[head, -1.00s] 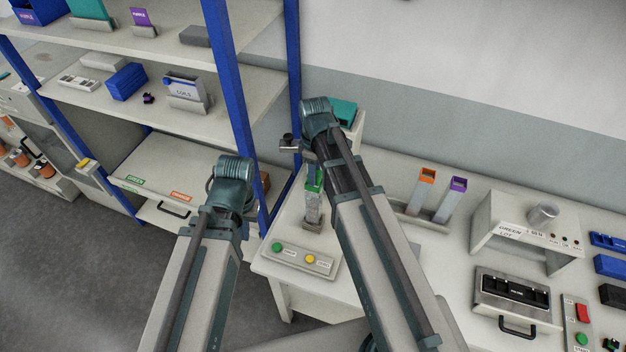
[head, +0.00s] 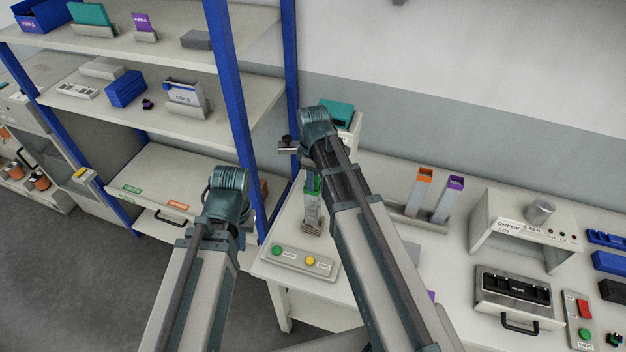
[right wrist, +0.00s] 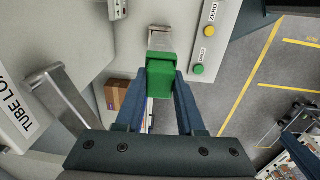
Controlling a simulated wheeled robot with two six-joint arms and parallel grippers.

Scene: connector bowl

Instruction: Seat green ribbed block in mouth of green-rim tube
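The green ribbed block (right wrist: 160,82) is between the two fingers of my right gripper (right wrist: 161,78), which press on its sides. In the right wrist view, the grey tube (right wrist: 158,38) extends beyond the block, and the block is lined up with its green-rimmed mouth. How deep the block sits cannot be told. In the head view the tube (head: 312,213) stands upright in a small base, with green at its top beside my right arm. My right gripper is mostly hidden there. My left arm ends in the lower middle, its gripper out of view.
A button panel with a green and a yellow button (head: 296,259) lies in front of the tube. Orange-rim (head: 421,190) and purple-rim (head: 447,202) tubes stand to the right. A shelf rack with a blue post (head: 228,100) is on the left.

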